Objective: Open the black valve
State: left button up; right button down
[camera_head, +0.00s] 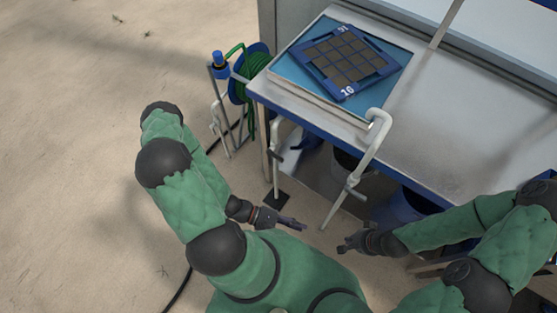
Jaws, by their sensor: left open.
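White pipes stand at the front-left corner of the table. Which of these is the black valve I cannot tell at this size. My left gripper (300,225) is open below the pipes, apart from them, and looks empty. My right gripper (341,246) is to the right of it, near the front pipe's lower end; its finger gap is too small to tell.
A blue seed tray (297,54) lies on a light blue panel on the grey table (440,135). A green hose reel (237,88) and a blue-topped fitting (220,66) stand left of the table. Dark buckets are under it. Sandy ground at the left is mostly free.

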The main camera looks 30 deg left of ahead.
pick_arm(q)
jog(key=w+a+n+t+y, duration=0.3)
jog(key=w+a+n+t, duration=0.35)
jog(key=t, duration=0.25)
jog(key=n+t+y, duration=0.5)
jog(key=n+y, duration=0.3)
jog(key=y, duration=0.3)
send_near(280, 161)
jog(key=shift+w+d+f+b, duration=0.1)
jog(key=shift+w+b, duration=0.7)
jog(key=shift+w, duration=1.35)
jog(key=shift+w+d+f+b, duration=0.1)
jog(key=shift+w+b, duration=0.7)
jog(key=shift+w, duration=1.35)
grip_shut()
